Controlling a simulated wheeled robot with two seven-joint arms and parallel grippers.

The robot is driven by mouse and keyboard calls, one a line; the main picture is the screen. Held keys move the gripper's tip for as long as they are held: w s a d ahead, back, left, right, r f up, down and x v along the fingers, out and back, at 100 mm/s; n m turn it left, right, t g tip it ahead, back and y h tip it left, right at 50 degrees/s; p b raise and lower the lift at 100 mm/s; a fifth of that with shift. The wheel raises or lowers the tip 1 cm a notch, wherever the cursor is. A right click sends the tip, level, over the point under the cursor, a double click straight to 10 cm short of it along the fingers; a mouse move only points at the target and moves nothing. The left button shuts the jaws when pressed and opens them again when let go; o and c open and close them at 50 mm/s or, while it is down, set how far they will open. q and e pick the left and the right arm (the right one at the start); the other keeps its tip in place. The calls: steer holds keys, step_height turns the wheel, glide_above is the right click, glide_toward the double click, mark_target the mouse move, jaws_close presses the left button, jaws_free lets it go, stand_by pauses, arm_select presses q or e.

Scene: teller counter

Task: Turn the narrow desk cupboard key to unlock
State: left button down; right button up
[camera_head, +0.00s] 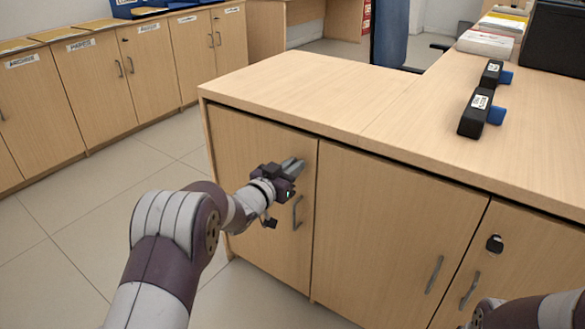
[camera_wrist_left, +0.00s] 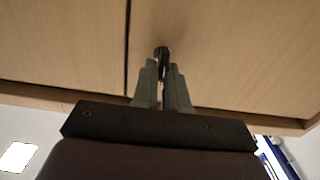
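The narrow cupboard door (camera_head: 238,150) is at the left end of the counter front and looks closed. My left gripper (camera_head: 292,167) is at the upper right of this door, above its handle (camera_head: 297,212). In the left wrist view a small dark key (camera_wrist_left: 162,56) shows at the door face, close to the door gap. The fingertips of my left gripper (camera_wrist_left: 162,72) are close together on either side of it and look shut on it. In the head view my gripper hides the key. My right gripper is not in view; only part of my right arm shows at the bottom right.
A wider door (camera_head: 385,220) is beside the narrow one. Another door at the right has a black lock (camera_head: 495,243). Two black stamps (camera_head: 480,112) and paper stacks (camera_head: 486,42) are on the countertop (camera_head: 330,95). Floor at the left is clear.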

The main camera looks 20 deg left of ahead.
arm_select(q)
steer(key=shift+m, duration=0.3)
steer(key=shift+s+d+f+m+b, duration=0.1)
steer(key=shift+d+f+m+b, duration=0.15)
steer(key=shift+m+b, duration=1.95)
steer(key=shift+s+d+f+m+b, duration=0.15)
steer(key=shift+m+b, duration=0.7)
steer(key=shift+m, duration=2.75)
steer(key=shift+d+f+m+b, duration=0.15)
steer(key=shift+f+m+b, duration=0.15)
steer(key=shift+m+b, duration=1.9)
steer(key=shift+m+p, duration=0.65)
steer(key=shift+m, duration=0.15)
steer(key=c, duration=1.2)
jaws_free()
steer(key=shift+c, duration=0.2)
steer(key=shift+r, duration=0.1)
